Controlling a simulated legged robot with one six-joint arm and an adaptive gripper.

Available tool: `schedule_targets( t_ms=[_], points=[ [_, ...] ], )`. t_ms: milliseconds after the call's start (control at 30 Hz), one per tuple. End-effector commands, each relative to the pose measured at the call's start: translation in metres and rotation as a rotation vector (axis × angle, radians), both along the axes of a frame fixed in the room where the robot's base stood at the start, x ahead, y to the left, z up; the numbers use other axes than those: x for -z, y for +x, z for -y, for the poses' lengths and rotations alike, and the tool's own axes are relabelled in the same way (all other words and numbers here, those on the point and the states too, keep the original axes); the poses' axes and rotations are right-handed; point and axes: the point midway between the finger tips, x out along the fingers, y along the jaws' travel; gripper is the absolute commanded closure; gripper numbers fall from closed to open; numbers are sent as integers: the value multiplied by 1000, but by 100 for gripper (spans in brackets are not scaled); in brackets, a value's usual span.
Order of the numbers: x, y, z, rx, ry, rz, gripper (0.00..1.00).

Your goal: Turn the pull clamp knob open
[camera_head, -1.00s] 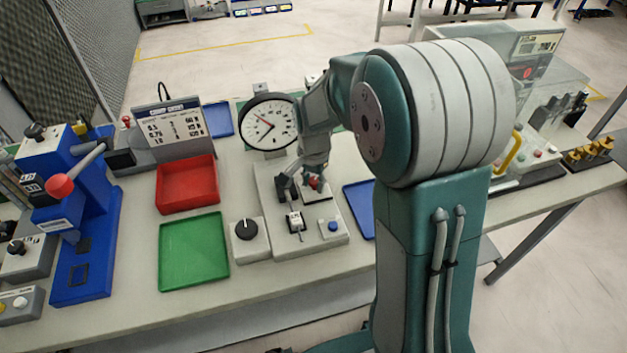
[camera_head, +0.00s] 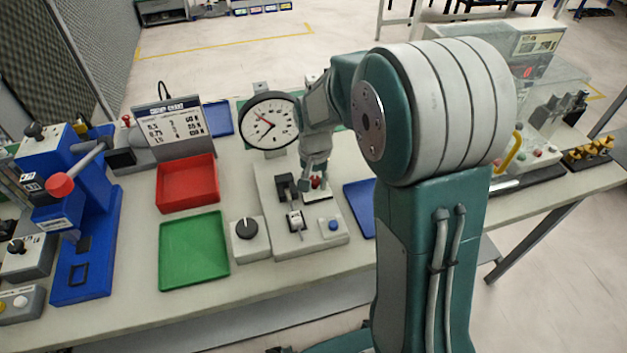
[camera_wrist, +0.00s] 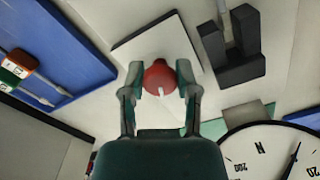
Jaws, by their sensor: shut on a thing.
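A red round knob (camera_wrist: 160,78) with a white mark sits over a white square plate (camera_wrist: 125,48) in the wrist view. My gripper (camera_wrist: 160,85) has one finger on each side of the knob and is shut on it. In the head view, the red knob (camera_head: 316,183) is partly hidden behind my gripper (camera_head: 312,185), at the back right of the grey fixture base (camera_head: 265,190). The pictures do not show clearly how far the knob is turned.
A dark forked block (camera_head: 285,187) stands just left of the knob, close to my gripper. A round dial gauge (camera_head: 269,120) stands behind. A black rotary knob (camera_head: 246,229), a blue button (camera_head: 333,226) and red (camera_head: 187,185), green (camera_head: 193,250) and blue (camera_head: 360,208) trays lie around.

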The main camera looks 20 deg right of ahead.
Motion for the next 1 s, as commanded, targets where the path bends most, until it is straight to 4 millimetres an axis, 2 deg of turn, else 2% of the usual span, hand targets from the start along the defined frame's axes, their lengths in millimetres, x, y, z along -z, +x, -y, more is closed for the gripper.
schedule_targets(
  t_ms=[1000],
  points=[
    [-3, 4, 0, -934, -6, 14, 100]
  ],
)
